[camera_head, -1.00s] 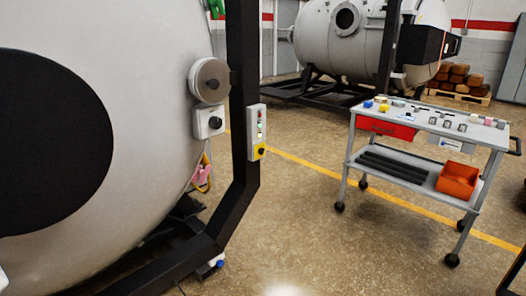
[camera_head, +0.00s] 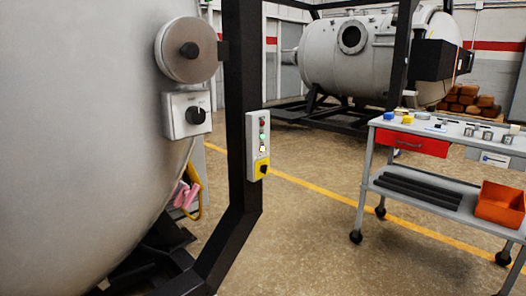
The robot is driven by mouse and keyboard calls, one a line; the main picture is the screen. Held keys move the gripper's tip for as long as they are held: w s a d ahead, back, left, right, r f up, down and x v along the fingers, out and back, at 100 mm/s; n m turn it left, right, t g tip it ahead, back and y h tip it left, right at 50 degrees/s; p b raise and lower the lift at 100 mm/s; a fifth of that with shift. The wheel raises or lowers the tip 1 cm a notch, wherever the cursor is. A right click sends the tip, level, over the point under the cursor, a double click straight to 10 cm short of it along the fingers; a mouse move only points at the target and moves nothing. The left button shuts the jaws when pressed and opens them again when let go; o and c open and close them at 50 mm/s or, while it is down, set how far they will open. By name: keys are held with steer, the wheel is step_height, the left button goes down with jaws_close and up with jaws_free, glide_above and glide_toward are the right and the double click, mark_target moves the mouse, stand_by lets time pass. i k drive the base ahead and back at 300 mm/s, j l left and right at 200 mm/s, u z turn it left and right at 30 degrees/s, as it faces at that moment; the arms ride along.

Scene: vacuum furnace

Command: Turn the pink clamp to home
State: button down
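The pink clamp (camera_head: 187,195) sits low on the right edge of the large pale furnace (camera_head: 80,150), beside a yellow curved part (camera_head: 199,205). It is small in view and partly hidden by the furnace's rounded edge, so its exact angle is hard to tell. Above it on the furnace are a white box with a black knob (camera_head: 188,114) and a round grey disc (camera_head: 187,50). My gripper is not in view.
A black frame post (camera_head: 243,100) stands just right of the clamp, carrying a control box (camera_head: 258,145) with lights and a yellow switch. A wheeled trolley (camera_head: 415,200) stands at right. Open floor (camera_head: 310,240) lies between post and trolley. A second furnace (camera_head: 350,60) stands behind.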

mark_target(185, 192)
steer(key=i+l, duration=0.15)
steer(key=l, duration=0.2)
steer(key=i+l+z, duration=0.1)
steer(key=l, duration=0.2)
steer(key=i+l, duration=0.15)
steer(key=l, duration=0.2)
steer(key=i+l, duration=0.15)
steer(key=l, duration=0.15)
steer(key=i+j, duration=0.15)
steer(key=j, duration=0.15)
steer(key=i+j, duration=0.15)
steer(key=j+z, duration=0.05)
steer(key=j, duration=0.05)
